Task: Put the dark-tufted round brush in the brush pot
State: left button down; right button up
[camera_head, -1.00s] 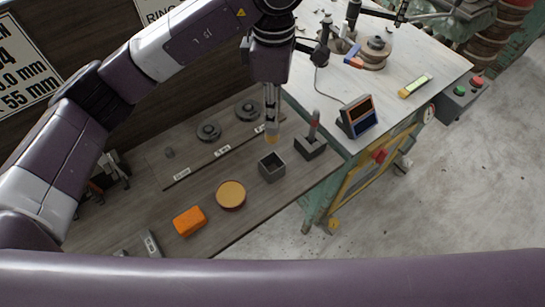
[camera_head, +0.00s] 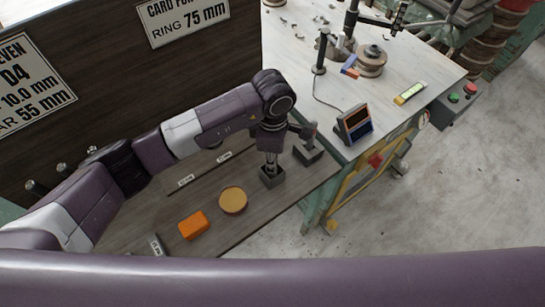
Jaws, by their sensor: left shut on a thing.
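A square dark grey pot (camera_head: 272,181) stands near the right part of the wooden shelf. My left gripper (camera_head: 271,163) points straight down at the pot's opening, with its fingertips at or just inside the rim. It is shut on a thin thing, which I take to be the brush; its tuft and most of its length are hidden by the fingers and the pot. I cannot tell whether it touches the pot's floor. My right gripper is not in view.
A second dark block-like holder (camera_head: 308,154) with an upright tool stands just right of my wrist. A round tan-topped tub (camera_head: 233,200) and an orange block (camera_head: 193,225) lie to the left. A small display (camera_head: 355,124) stands on the pale worktable (camera_head: 300,90).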

pick_arm(q)
jog(key=shift+f+b, duration=0.2)
jog(key=shift+b, duration=0.1)
jog(key=c, duration=1.7)
grip_release()
jog(key=shift+r, duration=0.1)
jog(key=shift+r, duration=0.15)
jog(key=shift+r+p, duration=0.2)
jog(key=shift+p, duration=0.1)
notch_tip(320, 180, up, 11)
jog(key=b, duration=0.3)
jog(key=shift+f, duration=0.15)
jog(key=shift+r, duration=0.5)
